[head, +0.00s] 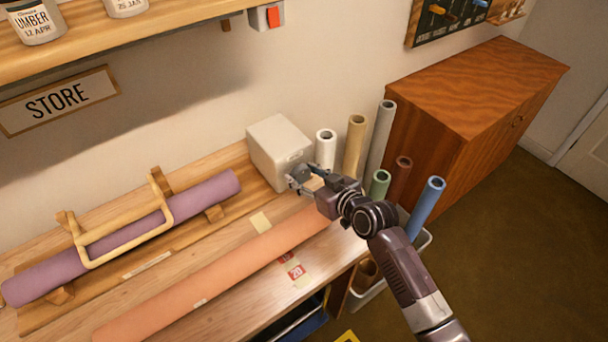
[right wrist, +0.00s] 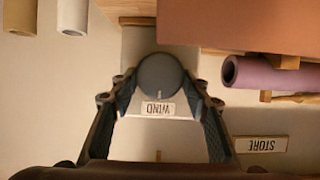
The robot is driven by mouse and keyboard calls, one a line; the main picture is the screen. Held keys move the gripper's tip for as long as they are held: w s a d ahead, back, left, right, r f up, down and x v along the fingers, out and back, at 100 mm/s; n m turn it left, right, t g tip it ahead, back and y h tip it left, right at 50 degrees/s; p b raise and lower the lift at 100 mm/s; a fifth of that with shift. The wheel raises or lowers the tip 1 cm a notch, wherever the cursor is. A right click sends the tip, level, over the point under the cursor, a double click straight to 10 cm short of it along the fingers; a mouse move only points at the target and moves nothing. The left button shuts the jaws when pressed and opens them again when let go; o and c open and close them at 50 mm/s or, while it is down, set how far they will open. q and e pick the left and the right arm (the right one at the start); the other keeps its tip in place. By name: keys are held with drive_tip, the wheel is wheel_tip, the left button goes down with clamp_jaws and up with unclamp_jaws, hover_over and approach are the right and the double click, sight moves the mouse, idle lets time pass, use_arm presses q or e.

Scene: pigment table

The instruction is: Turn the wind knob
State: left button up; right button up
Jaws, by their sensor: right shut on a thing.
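The wind knob (right wrist: 160,78) is a dark round knob on a pale box (head: 275,145), which stands on the bench against the wall. A "WIND" label (right wrist: 157,109) shows upside down by the knob in the right wrist view. My right gripper (head: 299,179) is at the front of the box. In the right wrist view its two fingers lie on either side of the knob, shut on it. In the head view the gripper hides the knob. My left gripper is in neither view.
A purple roll (head: 120,236) lies in a wooden cradle on the bench, left of the box. An orange roll (head: 220,275) lies in front. Several upright rolls, including a blue one (head: 425,208), stand close to my right arm. A wooden cabinet (head: 470,100) is behind them.

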drive_tip(key=shift+d+f, duration=0.1)
drive_tip(key=shift+c, duration=0.3)
drive_tip(key=m+y+b, duration=0.1)
drive_tip(key=m+b, duration=0.1)
drive_tip(key=b, duration=0.1)
drive_tip(key=shift+w+d+f+m+g+y, duration=0.1)
drive_tip(key=shift+d+f+m+g+y, duration=0.1)
drive_tip(key=shift+m+g+y, duration=0.15)
drive_tip(key=shift+m+g+y+b, duration=0.3)
drive_tip(key=shift+m+b, duration=0.25)
drive_tip(key=shift+b, duration=0.5)
drive_tip(key=shift+w+r+m+y+b, duration=0.1)
drive_tip(key=shift+m+y+b, duration=0.25)
drive_tip(key=shift+m+b, duration=0.25)
drive_tip(key=o, duration=1.1)
drive_tip(key=shift+o, duration=0.2)
